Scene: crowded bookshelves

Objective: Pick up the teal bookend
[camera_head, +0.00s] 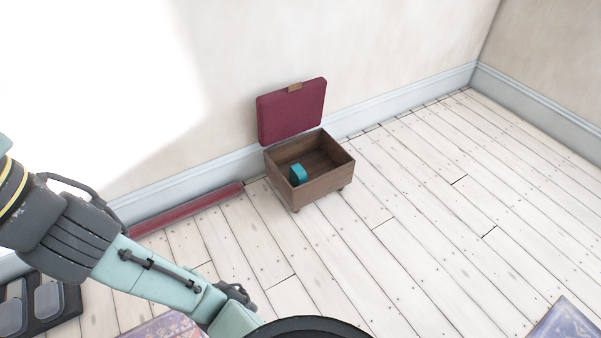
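The teal bookend (298,174) is a small teal piece inside an open wooden box (323,188), near its front left corner. The box walls hide its lower part. The box has a dark red padded lid (291,111) raised against the wall. My arm comes in from the left and runs along the bottom left of the head view, well apart from the box. My gripper's fingers do not show in this view.
A long dark red bar (190,209) lies along the wall left of the box. A patterned purple item (566,322) lies at the bottom right, and another (165,326) at the bottom left. A dark rack (42,304) stands far left. The floor right of the box is clear.

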